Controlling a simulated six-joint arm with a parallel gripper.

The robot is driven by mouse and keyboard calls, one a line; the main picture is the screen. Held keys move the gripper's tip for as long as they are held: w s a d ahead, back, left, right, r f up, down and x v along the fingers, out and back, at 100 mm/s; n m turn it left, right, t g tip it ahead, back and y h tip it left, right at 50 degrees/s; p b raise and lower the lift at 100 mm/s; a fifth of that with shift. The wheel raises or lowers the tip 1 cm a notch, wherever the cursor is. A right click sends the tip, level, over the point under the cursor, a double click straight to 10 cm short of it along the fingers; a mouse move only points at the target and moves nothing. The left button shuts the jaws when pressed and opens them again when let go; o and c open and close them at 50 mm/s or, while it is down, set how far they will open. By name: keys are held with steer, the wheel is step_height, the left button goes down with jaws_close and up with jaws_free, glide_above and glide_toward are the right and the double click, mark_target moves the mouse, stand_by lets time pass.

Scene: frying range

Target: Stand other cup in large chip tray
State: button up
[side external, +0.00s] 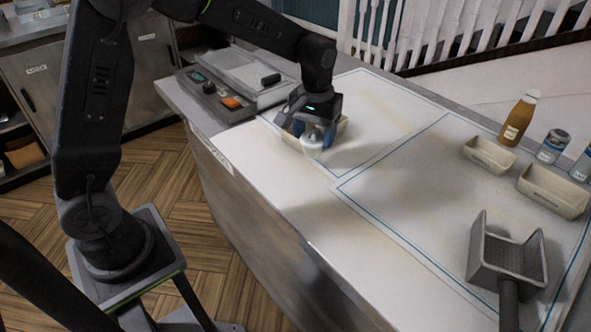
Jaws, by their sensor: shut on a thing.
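My gripper (318,132) points down and is shut on a pale cup (313,147) at the far left part of the white counter. The fingers hide part of the cup. A beige tray (342,127) is directly behind and around the gripper, and much of it is hidden. I cannot tell whether the cup is inside this tray or just in front of it, nor whether it touches the bottom. Two more beige trays stand at the right, a smaller-looking one (488,158) and a nearer one (553,192). No second cup is clearly visible.
A grey machine with an orange button (231,102) stands left of the gripper. A brown sauce bottle (519,118) and labelled jars (552,146) line the right back. A metal chip scoop (508,258) lies at the front right. The middle of the counter is clear.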

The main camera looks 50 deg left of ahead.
steer(key=s+d+f+m, duration=0.1)
steer(key=m, duration=0.1)
steer(key=s+d+f+m, duration=0.1)
steer(key=s+m, duration=0.1)
steer(key=shift+f, duration=0.15)
steer(key=a+r+n, duration=0.5)
steer(key=a, duration=0.5)
steer(key=a+r+n, duration=0.4)
steer(key=a+r, duration=0.1)
steer(key=a, duration=0.5)
steer(key=w+d+f, duration=0.2)
steer(key=d, duration=0.1)
steer(key=w+d+f, duration=0.2)
steer(key=d, duration=0.1)
steer(key=w+d+f, duration=0.3)
steer(key=shift+d, duration=0.15)
steer(key=shift+w+d+f, duration=0.1)
steer(key=shift+w+f, duration=0.05)
steer(key=shift+f, duration=1.95)
steer(key=o, duration=0.6)
steer(key=shift+f, duration=0.1)
steer(key=shift+o, duration=0.2)
